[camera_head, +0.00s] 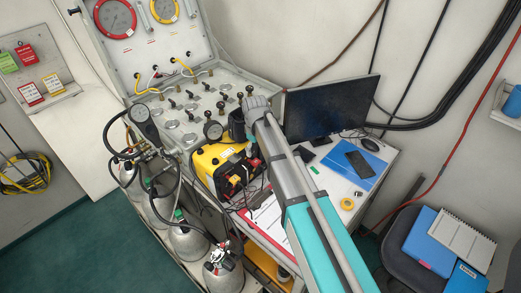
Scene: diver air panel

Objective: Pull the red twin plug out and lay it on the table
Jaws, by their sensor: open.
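A yellow box-shaped unit (208,161) with a dark front stands on the table, left of my arm. Small red parts (235,180) and dark leads show on its front; at this size I cannot tell which of them is the red twin plug. My gripper (251,152) is at the arm's far end, close to the right side of the yellow unit. It is open, small in view and partly hidden by my arm. I cannot tell whether it touches anything. The white table (325,182) has bare surface right of my arm.
A monitor (331,108), blue folder (353,165) with a dark phone, mouse (369,145) and yellow tape roll (347,204) are on the table's right side. The gauge panel (185,110) rises behind. Gas cylinders (188,243) stand front left. A chair (405,240) is at right.

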